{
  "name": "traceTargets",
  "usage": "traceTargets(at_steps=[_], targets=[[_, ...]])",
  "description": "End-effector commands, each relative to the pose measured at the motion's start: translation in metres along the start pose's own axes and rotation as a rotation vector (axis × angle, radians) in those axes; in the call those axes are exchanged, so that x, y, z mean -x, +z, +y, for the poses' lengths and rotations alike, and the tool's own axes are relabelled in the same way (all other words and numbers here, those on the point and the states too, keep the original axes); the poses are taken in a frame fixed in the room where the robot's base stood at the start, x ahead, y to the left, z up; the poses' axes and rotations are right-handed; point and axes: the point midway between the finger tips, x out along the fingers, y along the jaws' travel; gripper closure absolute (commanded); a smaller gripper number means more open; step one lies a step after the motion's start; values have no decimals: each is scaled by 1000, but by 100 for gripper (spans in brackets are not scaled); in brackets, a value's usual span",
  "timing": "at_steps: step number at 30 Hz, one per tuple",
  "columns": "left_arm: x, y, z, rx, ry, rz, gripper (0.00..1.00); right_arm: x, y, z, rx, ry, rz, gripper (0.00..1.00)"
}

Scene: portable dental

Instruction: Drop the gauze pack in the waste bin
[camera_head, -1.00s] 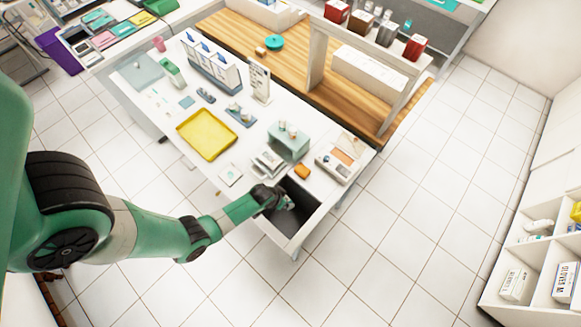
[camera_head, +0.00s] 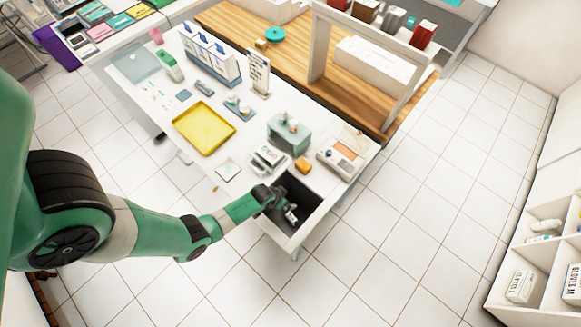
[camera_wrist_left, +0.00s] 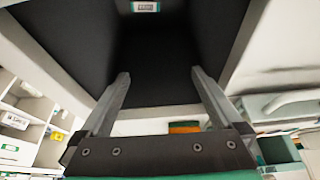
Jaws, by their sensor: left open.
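The waste bin is a dark-lined, open-topped box with a pale rim (camera_head: 309,222) at the front corner of the white table. Its dark inside fills the upper middle of the left wrist view (camera_wrist_left: 82,40). My left gripper (camera_head: 281,204) reaches over the bin. In the left wrist view its two fingers (camera_wrist_left: 160,77) are spread apart with nothing between them. A small white and green pack, seemingly the gauze pack (camera_wrist_left: 146,6), shows inside the bin beyond the fingertips, apart from them. It is a small pale shape in the head view (camera_head: 291,214). My right gripper is not in view.
An orange block (camera_head: 303,165), a grey-green box (camera_head: 289,134) and a device with an orange panel (camera_head: 341,160) stand on the table behind the bin. A yellow tray (camera_head: 204,128) lies farther left. The tiled floor right of the table is clear.

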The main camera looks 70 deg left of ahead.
Motion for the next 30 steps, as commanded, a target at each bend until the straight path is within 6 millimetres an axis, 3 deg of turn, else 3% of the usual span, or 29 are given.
traceTargets(at_steps=[5, 16, 21, 30], targets=[[23, -2, 0, 0, 0, 1, 0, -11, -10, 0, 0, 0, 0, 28], [108, -3, 0, -1, 0, 0, 0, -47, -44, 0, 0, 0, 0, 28], [117, -1, 0, -1, 0, 0, 0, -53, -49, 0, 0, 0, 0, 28], [116, 0, 0, 0, 0, 0, 0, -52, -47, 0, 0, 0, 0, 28]])
